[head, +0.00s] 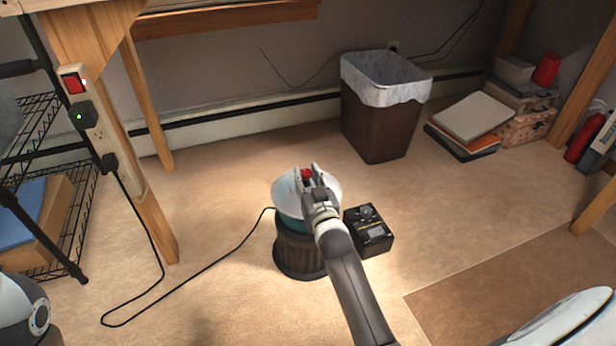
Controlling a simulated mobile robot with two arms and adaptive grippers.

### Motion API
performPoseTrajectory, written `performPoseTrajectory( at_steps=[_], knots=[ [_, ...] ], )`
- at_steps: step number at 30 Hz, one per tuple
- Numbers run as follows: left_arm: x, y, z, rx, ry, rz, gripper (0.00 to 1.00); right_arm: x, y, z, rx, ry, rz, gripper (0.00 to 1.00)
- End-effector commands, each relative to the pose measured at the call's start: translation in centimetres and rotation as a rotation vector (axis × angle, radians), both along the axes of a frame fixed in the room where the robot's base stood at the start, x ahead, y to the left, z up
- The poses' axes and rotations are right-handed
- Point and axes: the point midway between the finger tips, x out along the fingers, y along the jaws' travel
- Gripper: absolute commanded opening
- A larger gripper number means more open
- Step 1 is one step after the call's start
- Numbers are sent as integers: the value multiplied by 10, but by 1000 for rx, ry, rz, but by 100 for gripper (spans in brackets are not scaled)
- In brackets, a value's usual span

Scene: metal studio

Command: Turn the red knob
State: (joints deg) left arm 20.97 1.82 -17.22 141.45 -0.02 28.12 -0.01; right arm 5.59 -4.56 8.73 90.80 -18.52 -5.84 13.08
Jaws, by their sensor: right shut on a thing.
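The red knob (306,174) is small and round. It sits on top of a device with a white dome (288,195) and a teal band, which stands on a dark ribbed base (296,254) on the floor. My right gripper (307,176) reaches up from the bottom of the head view and is shut on the red knob, with its fingers on either side of it. The gripper and wrist hide part of the dome's right side. My left gripper is not in view.
A black box (369,231) with a dial stands right of the base. A black cord (198,277) runs to a power strip (88,115) on the wooden leg at left. A brown bin (380,125) stands behind. Floor in front is mostly clear.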

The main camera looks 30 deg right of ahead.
Motion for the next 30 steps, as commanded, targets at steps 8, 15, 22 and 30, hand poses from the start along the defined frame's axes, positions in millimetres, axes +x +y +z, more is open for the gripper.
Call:
performPoseTrajectory(
  at_steps=[8, 15, 22, 30],
  knots=[
    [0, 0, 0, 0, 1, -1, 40, 0, 0, 0, 0, -1, -7, 7],
    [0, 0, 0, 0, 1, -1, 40, 0, 0, 0, 0, -1, -7, 34],
    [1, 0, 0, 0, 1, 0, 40, 0, 0, 1, 0, -1, -7, 53],
    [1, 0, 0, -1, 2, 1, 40, -1, 0, 0, 0, -1, -7, 53]
  ],
)
